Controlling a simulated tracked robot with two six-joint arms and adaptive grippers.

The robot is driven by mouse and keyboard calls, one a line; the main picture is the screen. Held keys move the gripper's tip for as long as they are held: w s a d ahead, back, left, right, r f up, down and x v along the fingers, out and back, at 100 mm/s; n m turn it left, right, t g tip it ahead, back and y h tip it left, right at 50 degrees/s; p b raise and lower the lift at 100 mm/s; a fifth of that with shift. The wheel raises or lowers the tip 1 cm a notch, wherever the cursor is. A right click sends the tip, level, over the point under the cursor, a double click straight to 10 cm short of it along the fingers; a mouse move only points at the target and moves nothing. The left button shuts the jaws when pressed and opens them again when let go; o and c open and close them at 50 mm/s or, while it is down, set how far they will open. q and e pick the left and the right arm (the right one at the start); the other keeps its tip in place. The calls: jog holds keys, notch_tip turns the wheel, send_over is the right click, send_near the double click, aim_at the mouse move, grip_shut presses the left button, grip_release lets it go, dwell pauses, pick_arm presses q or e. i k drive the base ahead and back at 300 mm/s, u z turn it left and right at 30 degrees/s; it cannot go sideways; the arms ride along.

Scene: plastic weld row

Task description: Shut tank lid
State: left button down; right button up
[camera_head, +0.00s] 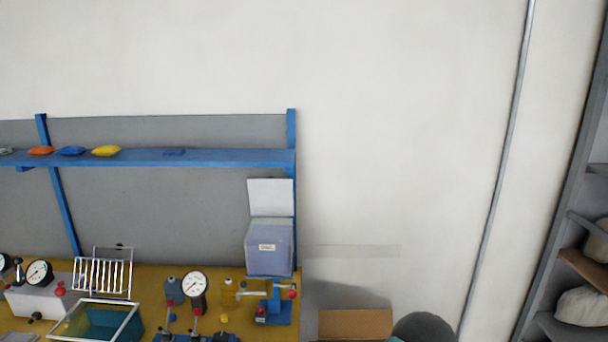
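A tank (268,247) with bluish translucent walls and a small white label stands at the right end of the yellow-topped bench, in front of the blue shelf frame. Its pale lid (271,197) is raised upright at the back edge of the tank, so the tank is open. The label's text is too small to read for certain. Neither of my grippers is in view.
A blue shelf (200,158) with small coloured bags runs above the bench (150,295). Gauges (194,285), a wire rack (102,276) and a teal basin (100,320) crowd the bench. A cardboard box (355,323) lies right of it; grey racking (560,200) stands far right.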

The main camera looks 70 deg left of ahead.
aim_at(270, 196)
jog(key=u, duration=0.5)
jog(key=i, duration=1.1)
jog(key=u, duration=1)
jog(key=i, duration=0.2)
jog(key=u, duration=0.1)
jog(key=k, duration=0.85)
jog(key=u, duration=0.2)
jog(key=i, duration=0.9)
jog(key=z, duration=0.1)
